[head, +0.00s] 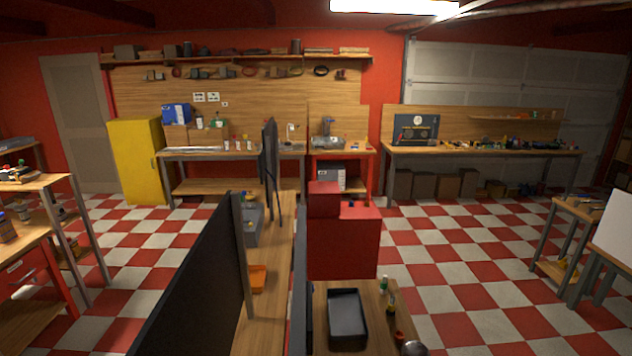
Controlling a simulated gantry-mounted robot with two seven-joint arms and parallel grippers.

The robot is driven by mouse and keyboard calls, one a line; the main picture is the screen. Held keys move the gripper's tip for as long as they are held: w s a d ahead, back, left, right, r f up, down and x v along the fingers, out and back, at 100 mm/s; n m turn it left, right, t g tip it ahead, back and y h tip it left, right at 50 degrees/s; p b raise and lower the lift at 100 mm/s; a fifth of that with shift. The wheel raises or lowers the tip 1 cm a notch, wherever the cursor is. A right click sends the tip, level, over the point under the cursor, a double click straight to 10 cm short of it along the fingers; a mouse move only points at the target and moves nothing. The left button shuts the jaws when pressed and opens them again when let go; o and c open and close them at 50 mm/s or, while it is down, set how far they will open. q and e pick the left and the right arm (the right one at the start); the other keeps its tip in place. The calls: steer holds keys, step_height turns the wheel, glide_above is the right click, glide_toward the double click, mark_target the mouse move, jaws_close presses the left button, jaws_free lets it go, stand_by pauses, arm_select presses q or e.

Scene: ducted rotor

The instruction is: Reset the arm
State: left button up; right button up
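Neither of my grippers shows in the head view, and no arm can be made out for certain. A rounded dark grey shape (414,349) is cut off by the bottom edge, right of centre; I cannot tell what it is. No ducted rotor can be made out.
A wooden bench (375,290) at the bottom centre holds a black tray (347,318) and small bottles (391,302). A dark panel (195,285) stands to its left. A red cabinet (345,245) stands behind the bench. The checkered floor (460,270) is open to the right.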

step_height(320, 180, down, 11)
steer(key=b, duration=0.9)
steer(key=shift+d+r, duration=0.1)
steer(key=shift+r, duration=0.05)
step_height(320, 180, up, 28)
steer(key=p, duration=2.8)
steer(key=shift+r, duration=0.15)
